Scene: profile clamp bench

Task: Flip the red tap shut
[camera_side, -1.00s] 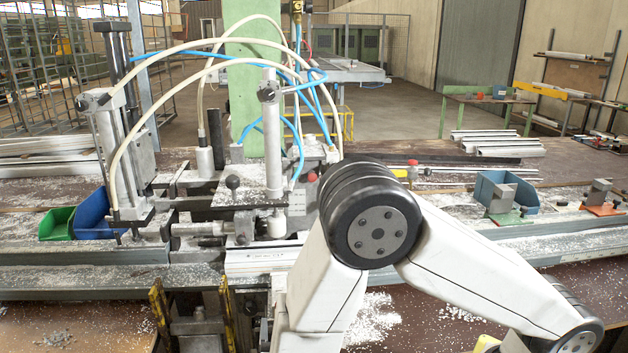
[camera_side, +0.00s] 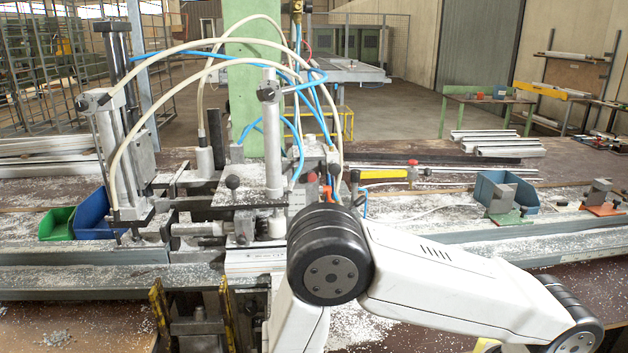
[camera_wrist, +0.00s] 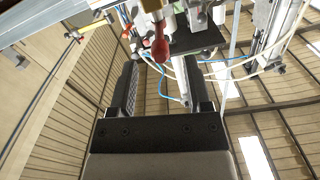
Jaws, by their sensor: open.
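The red tap (camera_wrist: 160,49) shows at the top of the wrist view. Its rounded red handle hangs in the picture from a brass fitting (camera_wrist: 152,5). My gripper (camera_wrist: 163,63) is open and empty, one black finger on each side of the picture. The red handle shows just above the gap between the fingertips, in line with it; how far beyond them it is, I cannot tell. In the side view my gripper is hidden behind my arm. A small orange-red part (camera_side: 328,190) shows just above my arm there; I cannot tell if it is the tap.
A yellow bar with a red knob (camera_side: 390,174) lies right of the clamp unit (camera_side: 272,150), and shows at the wrist view's upper left (camera_wrist: 85,28). Blue and white hoses (camera_side: 318,105) hang around the unit. A blue bin (camera_side: 497,190) stands farther right.

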